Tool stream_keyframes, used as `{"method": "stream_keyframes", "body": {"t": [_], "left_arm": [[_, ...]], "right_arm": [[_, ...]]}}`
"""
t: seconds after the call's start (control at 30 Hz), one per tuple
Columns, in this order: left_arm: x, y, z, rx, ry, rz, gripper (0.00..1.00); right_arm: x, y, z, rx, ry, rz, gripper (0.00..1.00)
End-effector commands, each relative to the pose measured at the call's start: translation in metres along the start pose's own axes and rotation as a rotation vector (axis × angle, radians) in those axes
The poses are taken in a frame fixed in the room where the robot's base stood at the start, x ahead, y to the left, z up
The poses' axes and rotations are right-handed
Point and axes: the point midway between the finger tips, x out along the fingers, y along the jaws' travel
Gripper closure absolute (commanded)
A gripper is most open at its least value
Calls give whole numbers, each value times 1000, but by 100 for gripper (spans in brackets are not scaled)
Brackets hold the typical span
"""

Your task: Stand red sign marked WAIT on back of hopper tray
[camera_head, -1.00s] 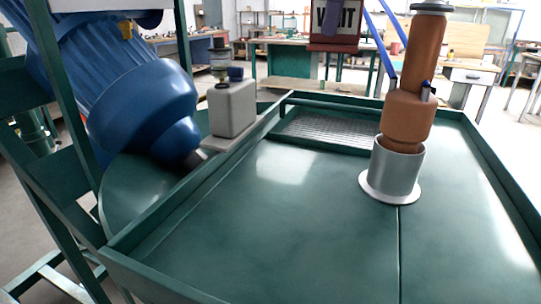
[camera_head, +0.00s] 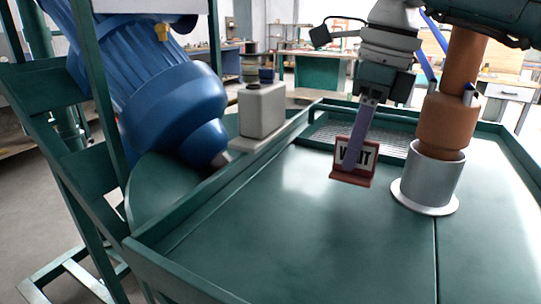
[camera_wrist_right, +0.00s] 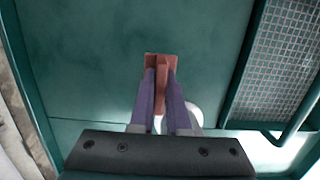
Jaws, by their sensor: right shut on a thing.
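The red sign marked WAIT (camera_head: 366,179) has a white face with dark letters and a red foot. My right gripper (camera_head: 356,149) is shut on it, its purple fingers crossing the lettering. The sign looks upright over the back-middle of the green hopper tray (camera_head: 285,235); I cannot tell whether its foot touches the tray floor. In the right wrist view the sign (camera_wrist_right: 161,61) is seen from above as a narrow red shape between the fingertips (camera_wrist_right: 161,85), with green tray floor around it. My left gripper is not in view.
A wire mesh panel (camera_wrist_right: 283,62) lies at the tray's back. A grey canister (camera_head: 262,110) and blue motor (camera_head: 170,95) stand left. The front tray floor is clear.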

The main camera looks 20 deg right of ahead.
Motion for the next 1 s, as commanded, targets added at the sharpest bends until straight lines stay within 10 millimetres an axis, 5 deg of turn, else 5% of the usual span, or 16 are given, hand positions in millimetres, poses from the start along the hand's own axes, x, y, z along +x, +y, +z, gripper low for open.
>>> {"method": "stream_keyframes", "body": {"t": [0.2,0.57,0.6,0.8,1.0], "left_arm": [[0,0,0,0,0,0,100],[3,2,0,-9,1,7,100],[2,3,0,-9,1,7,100],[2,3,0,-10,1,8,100],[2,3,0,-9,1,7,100]], "right_arm": [[29,1,-4,-1,0,2,100],[34,0,-5,-1,0,1,100],[33,0,-5,-1,0,1,82],[32,0,-5,-1,1,1,60],[32,0,-5,-1,0,1,56]]}}
